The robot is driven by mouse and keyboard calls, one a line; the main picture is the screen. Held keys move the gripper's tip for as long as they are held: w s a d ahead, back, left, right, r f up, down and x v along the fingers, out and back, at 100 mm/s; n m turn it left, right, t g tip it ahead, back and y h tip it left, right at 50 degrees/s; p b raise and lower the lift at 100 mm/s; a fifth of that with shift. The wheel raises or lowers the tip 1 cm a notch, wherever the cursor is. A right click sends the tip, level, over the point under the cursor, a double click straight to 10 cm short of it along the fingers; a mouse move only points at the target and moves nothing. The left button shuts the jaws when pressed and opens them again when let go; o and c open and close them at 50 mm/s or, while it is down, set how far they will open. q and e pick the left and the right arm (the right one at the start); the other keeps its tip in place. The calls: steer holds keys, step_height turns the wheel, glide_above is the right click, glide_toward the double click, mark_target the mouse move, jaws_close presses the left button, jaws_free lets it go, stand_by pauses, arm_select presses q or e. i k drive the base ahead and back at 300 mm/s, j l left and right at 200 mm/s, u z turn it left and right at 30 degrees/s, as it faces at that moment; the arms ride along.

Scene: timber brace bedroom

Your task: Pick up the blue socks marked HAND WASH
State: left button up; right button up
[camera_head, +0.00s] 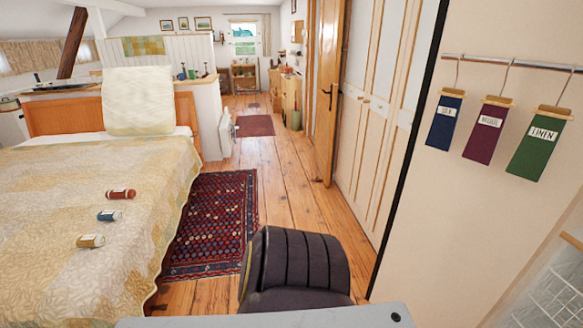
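A small blue roll (109,215) with a pale label lies on the bed between two similar rolls. It looks like a rolled pair of socks, but the writing on its label is too small to read. A red roll (120,194) with a pale label lies just behind it. A yellow roll (90,241) with a pale label lies in front of it. The three rolls lie apart from each other on the patterned bedspread (60,190). Neither of my grippers is in view.
A dark padded chair (300,265) stands to the right of the bed. A red patterned rug (213,225) lies along the bed's side. Blue, purple and green labelled cloths (539,142) hang from a rail on the right wall. Wooden floor (290,190) is clear beyond the chair.

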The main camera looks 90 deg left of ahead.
mark_target(108, 215)
steer(key=u, duration=4.35)
steer(key=l, duration=0.15)
steer(key=i, duration=0.05)
